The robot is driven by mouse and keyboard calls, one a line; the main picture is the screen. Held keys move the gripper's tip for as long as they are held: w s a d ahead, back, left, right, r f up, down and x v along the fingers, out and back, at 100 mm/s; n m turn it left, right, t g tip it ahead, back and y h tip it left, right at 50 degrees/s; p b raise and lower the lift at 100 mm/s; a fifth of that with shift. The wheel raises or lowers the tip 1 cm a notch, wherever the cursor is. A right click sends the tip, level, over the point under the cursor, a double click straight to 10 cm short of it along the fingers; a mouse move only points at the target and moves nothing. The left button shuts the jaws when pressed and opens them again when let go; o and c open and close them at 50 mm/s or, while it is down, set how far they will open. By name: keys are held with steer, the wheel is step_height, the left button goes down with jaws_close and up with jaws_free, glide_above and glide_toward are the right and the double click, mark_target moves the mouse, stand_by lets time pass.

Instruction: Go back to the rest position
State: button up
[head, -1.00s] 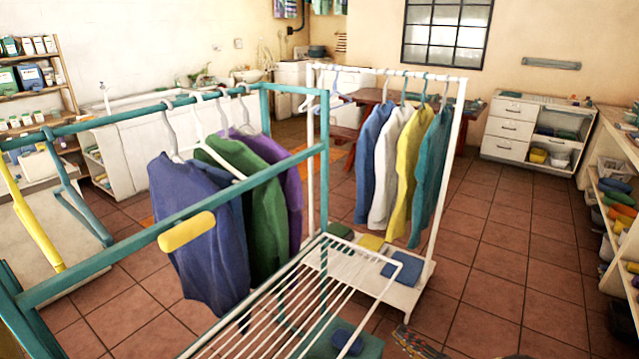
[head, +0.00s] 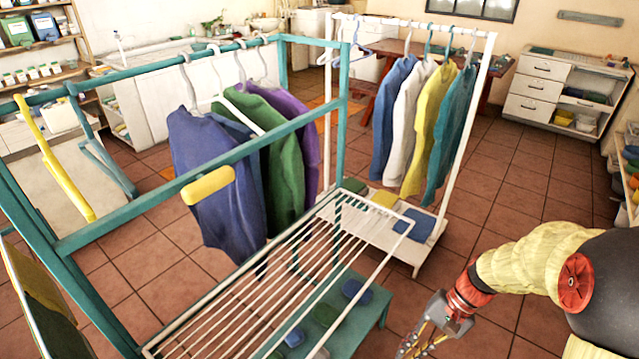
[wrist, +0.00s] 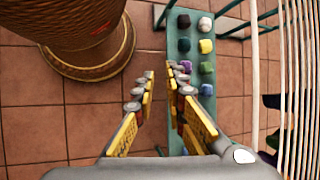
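My gripper (head: 430,338) is at the lower right of the head view, at the end of my arm, to the right of the white wire rack. In the wrist view its two yellow-padded fingers (wrist: 161,76) stand apart with bare floor between them. The gripper is open and holds nothing. The teal clothes rack (head: 345,130) stands to the left, with blue, green and purple garments on hangers. Its lower teal shelf (wrist: 208,118) shows beside the fingers in the wrist view, with small coloured bundles on it.
The white wire rack (head: 270,270) juts out from the teal rack, close to my gripper. A white clothes rack (head: 470,130) with several garments stands behind. Shelves (head: 632,170) line the right edge. Tiled floor (head: 530,185) is clear between the white rack and the drawers (head: 535,88).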

steer(key=s+a+r+n+t+h+p, duration=0.1)
steer(key=s+r+n+t+h+p, duration=0.1)
steer(key=r, duration=1.1)
steer(key=s+a+r+n+t+h+p, duration=0.1)
steer(key=s+r+n+t+h, duration=0.3)
steer(key=r, duration=1)
steer(key=shift+s+a+r+t+p, duration=0.25)
steer(key=shift+s+t+p, duration=0.35)
steer(key=shift+s+t, duration=0.35)
